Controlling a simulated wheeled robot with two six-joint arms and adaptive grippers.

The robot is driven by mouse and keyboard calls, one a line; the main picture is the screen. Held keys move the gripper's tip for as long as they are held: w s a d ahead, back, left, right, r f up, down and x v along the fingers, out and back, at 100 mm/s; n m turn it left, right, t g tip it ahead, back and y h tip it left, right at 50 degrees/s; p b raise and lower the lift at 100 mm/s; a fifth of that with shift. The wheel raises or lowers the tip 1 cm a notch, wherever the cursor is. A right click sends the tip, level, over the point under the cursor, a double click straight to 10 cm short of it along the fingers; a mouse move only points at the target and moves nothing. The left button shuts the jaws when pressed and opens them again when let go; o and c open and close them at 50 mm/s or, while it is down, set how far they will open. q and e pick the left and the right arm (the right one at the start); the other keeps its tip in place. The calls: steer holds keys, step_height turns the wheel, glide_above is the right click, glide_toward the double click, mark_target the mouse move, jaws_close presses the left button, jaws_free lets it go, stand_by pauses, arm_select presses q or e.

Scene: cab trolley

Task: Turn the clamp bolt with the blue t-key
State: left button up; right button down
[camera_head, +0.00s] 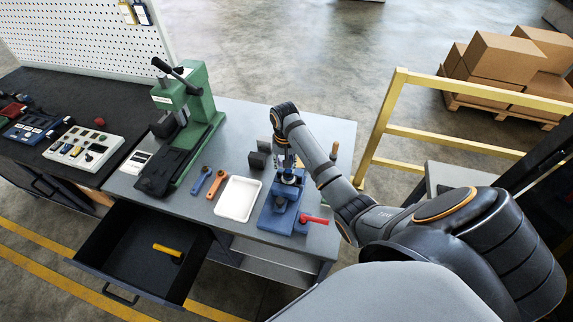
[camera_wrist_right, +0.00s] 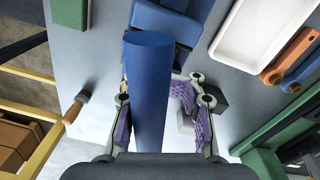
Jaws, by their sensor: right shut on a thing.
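My right gripper (camera_wrist_right: 163,125) is shut on the blue t-key, whose thick blue handle (camera_wrist_right: 147,90) shows close up between the purple finger pads in the right wrist view. In the head view my right gripper (camera_head: 286,164) points down at the blue clamp fixture (camera_head: 270,218) on the grey bench. The fixture's blue body also shows at the top of the right wrist view (camera_wrist_right: 165,22). The clamp bolt and the key's lower end are hidden, so I cannot tell whether they meet. My left gripper is not in view.
A red-handled lever (camera_head: 313,219) lies at the fixture's front right. A white tray (camera_head: 238,199), an orange wrench (camera_head: 217,184) and a blue wrench (camera_head: 201,180) lie to the left, then a green press (camera_head: 203,105). An open drawer (camera_head: 140,250) juts out front left.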

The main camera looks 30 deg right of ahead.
steer(key=shift+f, duration=0.55)
steer(key=shift+r+m+p, duration=0.2)
steer(key=shift+m+p, duration=0.1)
steer(key=shift+m, duration=0.1)
steer(key=shift+w+f+m, duration=0.1)
steer(key=shift+f+m, duration=0.05)
steer(key=shift+m, duration=0.65)
steer(key=m, duration=0.2)
steer(key=shift+w+m, duration=0.1)
steer(key=shift+m, duration=0.3)
steer(key=shift+d, duration=0.1)
steer(key=m, duration=0.5)
steer(key=shift+w+d, duration=0.1)
